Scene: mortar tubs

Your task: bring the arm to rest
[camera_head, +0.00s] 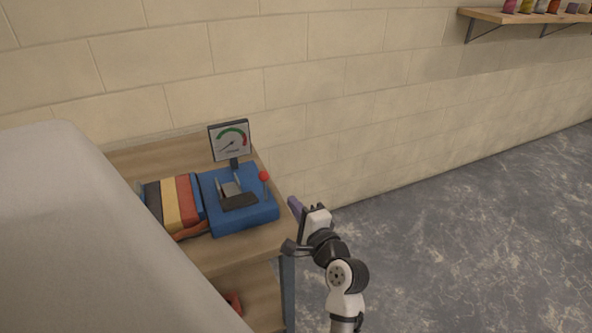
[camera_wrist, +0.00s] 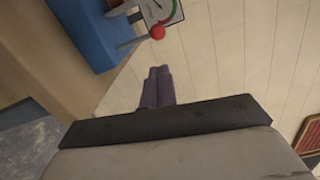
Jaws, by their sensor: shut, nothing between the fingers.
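My gripper (camera_head: 294,206) is at the right end of the wooden table in the head view, just beyond its edge. Its purple fingers are together with nothing between them. In the wrist view the closed fingers (camera_wrist: 157,87) point toward the block wall. My arm reaches up from the bottom of the head view, bent at the elbow, with open floor to its right.
A wooden table (camera_head: 262,240) carries a blue device (camera_head: 255,212) with a red-knobbed lever (camera_head: 264,176) and a dial gauge (camera_head: 230,141). Striped cloth-like material (camera_head: 170,204) lies beside it. A wall shelf (camera_head: 500,17) holds several small items. The grey floor (camera_head: 450,240) is clear.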

